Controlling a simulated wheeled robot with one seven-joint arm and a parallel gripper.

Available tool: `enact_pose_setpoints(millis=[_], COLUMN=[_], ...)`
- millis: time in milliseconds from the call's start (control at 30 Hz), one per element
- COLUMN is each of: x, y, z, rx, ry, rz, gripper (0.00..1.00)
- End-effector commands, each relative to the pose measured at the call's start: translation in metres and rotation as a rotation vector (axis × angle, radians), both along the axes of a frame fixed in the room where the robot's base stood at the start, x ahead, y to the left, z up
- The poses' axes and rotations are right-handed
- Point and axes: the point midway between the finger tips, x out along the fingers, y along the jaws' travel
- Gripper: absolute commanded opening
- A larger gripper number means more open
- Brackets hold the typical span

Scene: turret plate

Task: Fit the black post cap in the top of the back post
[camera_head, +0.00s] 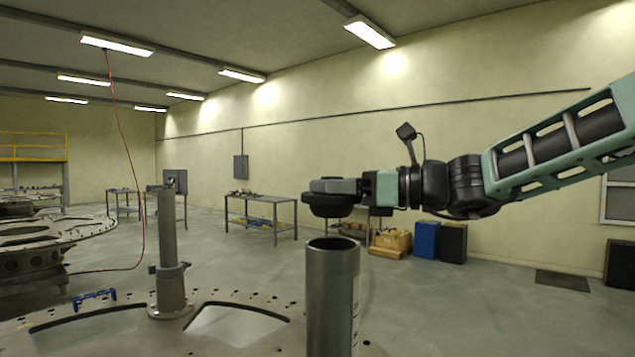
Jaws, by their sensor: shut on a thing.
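The black post cap (328,204) is a dark, round piece held at the end of my arm. My gripper (330,186) reaches in from the right and is shut on it. The cap looks about level. In the picture it is just above the open top of the near grey tubular post (333,300), with a visible gap; depth alignment cannot be told. A thinner grey post (167,235) stands farther off to the left on the plate, with a small fitting at its top. My gripper is well to the right of it.
The round turret plate (240,300) has large cut-outs and holes along its rim. A blue tool (94,297) lies near its left edge. A red cable (128,170) hangs at left. Workbenches (262,212) and boxes (390,240) stand by the far wall. The air around the cap looks clear.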

Motion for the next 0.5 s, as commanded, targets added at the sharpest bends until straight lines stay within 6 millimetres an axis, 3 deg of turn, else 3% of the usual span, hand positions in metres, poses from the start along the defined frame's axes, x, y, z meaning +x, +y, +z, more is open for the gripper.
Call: enact_pose_setpoints(millis=[500], x=[0.000], y=[0.000], z=[-0.047], rx=[0.001], ry=[0.001], rz=[0.000], gripper=[0.04])
